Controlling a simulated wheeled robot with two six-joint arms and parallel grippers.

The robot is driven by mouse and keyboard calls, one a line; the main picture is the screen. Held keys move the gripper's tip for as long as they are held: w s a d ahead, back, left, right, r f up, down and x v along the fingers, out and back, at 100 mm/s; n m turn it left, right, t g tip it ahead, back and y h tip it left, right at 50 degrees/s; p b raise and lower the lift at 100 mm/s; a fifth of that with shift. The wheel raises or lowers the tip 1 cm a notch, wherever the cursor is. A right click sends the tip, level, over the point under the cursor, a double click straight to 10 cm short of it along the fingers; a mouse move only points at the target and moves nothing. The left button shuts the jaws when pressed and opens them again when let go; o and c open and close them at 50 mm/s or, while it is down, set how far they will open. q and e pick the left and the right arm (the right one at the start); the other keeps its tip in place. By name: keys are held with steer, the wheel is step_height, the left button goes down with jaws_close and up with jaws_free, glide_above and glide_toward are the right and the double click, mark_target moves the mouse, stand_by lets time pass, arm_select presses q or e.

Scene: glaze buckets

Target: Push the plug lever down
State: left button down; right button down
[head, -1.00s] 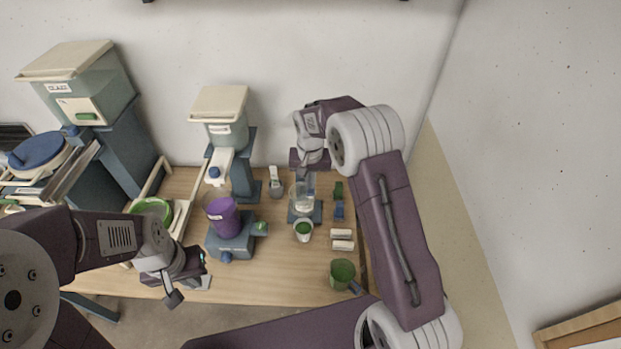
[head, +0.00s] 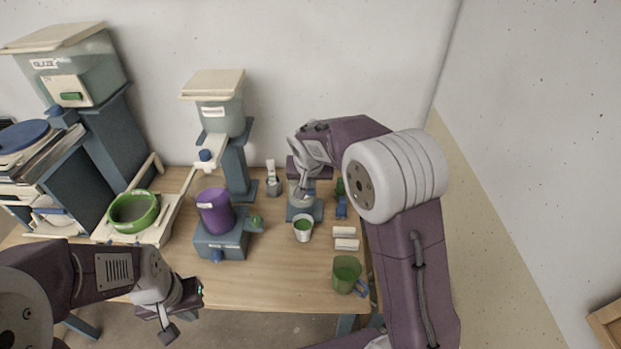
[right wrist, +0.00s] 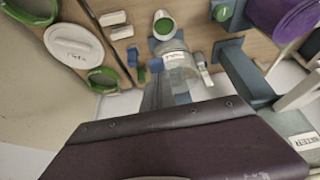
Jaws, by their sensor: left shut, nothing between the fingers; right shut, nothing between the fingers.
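The middle hopper (head: 219,117) stands on a blue column with a white arm and blue knob (head: 205,156) at its front. A larger hopper labelled GLAZE (head: 72,77) stands at the left, also with a blue knob (head: 55,111). I cannot tell which part is the plug lever. My right gripper (head: 302,190) is shut and empty, pointing down at the small clear jar (head: 294,199) on a blue stand; contact cannot be told. The labelled jar (right wrist: 178,61) also shows in the right wrist view. My left gripper (head: 166,326) is shut and empty in front of the table's edge.
A purple bucket (head: 216,212) sits on a blue base with a green knob (head: 256,221). A green bowl (head: 134,211) is at left. A small cup (head: 303,228), white blocks (head: 345,238) and a green mug (head: 346,274) are near the right. The front middle of the table is clear.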

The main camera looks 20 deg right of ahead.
steer(key=shift+s+f, duration=0.25)
arm_select(q)
steer(key=shift+s+f, duration=0.1)
steer(key=shift+f, duration=0.15)
